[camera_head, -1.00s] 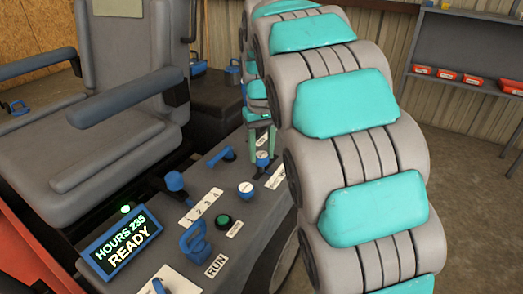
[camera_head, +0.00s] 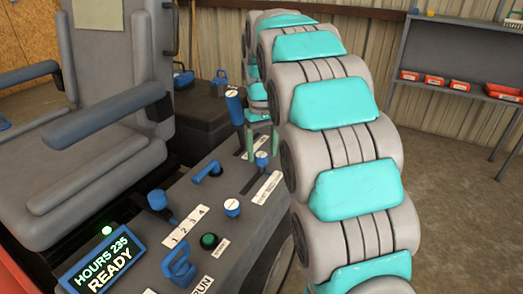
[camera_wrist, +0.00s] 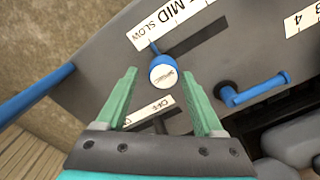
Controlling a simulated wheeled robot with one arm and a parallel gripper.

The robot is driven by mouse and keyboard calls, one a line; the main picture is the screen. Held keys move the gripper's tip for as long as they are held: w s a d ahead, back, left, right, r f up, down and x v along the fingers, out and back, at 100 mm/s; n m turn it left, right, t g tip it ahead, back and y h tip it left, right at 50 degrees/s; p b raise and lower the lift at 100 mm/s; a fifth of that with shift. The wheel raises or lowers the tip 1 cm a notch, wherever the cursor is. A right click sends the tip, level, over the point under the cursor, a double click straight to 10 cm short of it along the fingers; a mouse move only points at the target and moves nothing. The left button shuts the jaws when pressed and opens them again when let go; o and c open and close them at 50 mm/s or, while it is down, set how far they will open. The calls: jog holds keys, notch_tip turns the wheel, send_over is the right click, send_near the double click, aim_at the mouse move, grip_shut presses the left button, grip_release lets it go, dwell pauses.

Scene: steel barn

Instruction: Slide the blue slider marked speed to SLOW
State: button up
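The blue speed slider (camera_wrist: 163,73) has a round white cap. In the wrist view its stem meets the dark slot beside the word SLOW on the white speed label (camera_wrist: 180,17); MID is farther right. The head view also shows the slider (camera_head: 262,160) at the far end of its slot. My gripper (camera_wrist: 160,78) has two green fingers spread wide. The cap appears between the fingertips, with a gap on both sides. In the head view my gripper (camera_head: 262,136) is just above the slider. Exact fingertip height against the cap is hard to tell.
A display (camera_head: 103,262) reads READY. The seat (camera_head: 105,145) is left; open floor is right.

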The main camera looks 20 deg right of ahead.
aim_at(262, 153)
jog(key=shift+o, duration=0.3)
notch_tip(262, 153, up, 6)
jog(key=shift+r, duration=0.85)
